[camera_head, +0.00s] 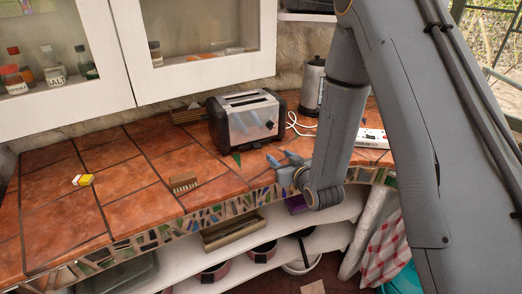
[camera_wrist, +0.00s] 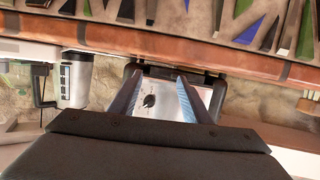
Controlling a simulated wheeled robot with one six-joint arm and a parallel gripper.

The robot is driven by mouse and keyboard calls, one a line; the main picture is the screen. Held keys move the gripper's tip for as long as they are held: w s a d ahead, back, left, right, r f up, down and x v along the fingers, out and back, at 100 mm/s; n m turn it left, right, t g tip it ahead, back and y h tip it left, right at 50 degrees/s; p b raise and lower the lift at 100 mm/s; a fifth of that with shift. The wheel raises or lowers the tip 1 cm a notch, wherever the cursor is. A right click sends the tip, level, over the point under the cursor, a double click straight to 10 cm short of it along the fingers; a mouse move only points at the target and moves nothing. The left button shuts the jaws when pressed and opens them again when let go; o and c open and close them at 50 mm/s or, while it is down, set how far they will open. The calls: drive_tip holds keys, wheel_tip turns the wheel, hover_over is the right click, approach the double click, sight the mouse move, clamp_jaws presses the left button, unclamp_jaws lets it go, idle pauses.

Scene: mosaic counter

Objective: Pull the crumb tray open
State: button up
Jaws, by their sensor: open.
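The silver toaster with black ends (camera_head: 246,120) stands upright on the tiled counter against the back wall. In the wrist view the toaster (camera_wrist: 158,102) appears upside down, its dark base edge near my fingertips. I cannot clearly make out the crumb tray; the low part of the toaster shows only as a dark strip. My gripper (camera_head: 280,160) is open, in front of and to the right of the toaster, low over the counter's front part. In the wrist view its two blue-grey fingers (camera_wrist: 158,78) are apart with nothing visible between them, framing the toaster's silver end.
A steel kettle (camera_head: 312,87) and a white power strip (camera_head: 371,138) stand right of the toaster. Glass-door cabinets (camera_head: 195,45) hang above.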

sight(259, 147)
drive_tip(key=shift+s+a+f+t+y, duration=0.2)
drive_tip(key=shift+a+f+t+y, duration=0.15)
drive_tip(key=shift+a, duration=0.25)
drive_tip(key=shift+s+a+f+t+y, duration=0.15)
drive_tip(key=shift+a+t+y, duration=0.1)
drive_tip(key=shift+a+y, duration=0.3)
drive_tip(key=shift+s+a+r+n+t+y, duration=0.15)
drive_tip(key=shift+s+a+n+t+y, duration=0.15)
drive_tip(key=shift+a+t, duration=0.15)
drive_tip(key=shift+w+a, duration=0.1)
drive_tip(key=shift+w, duration=0.05)
drive_tip(key=p+x, duration=0.2)
drive_tip(key=x, duration=0.5)
drive_tip(key=shift+w+a+r, duration=0.1)
drive_tip(key=shift+w, duration=0.1)
drive_tip(key=shift+c, duration=0.5)
clamp_jaws()
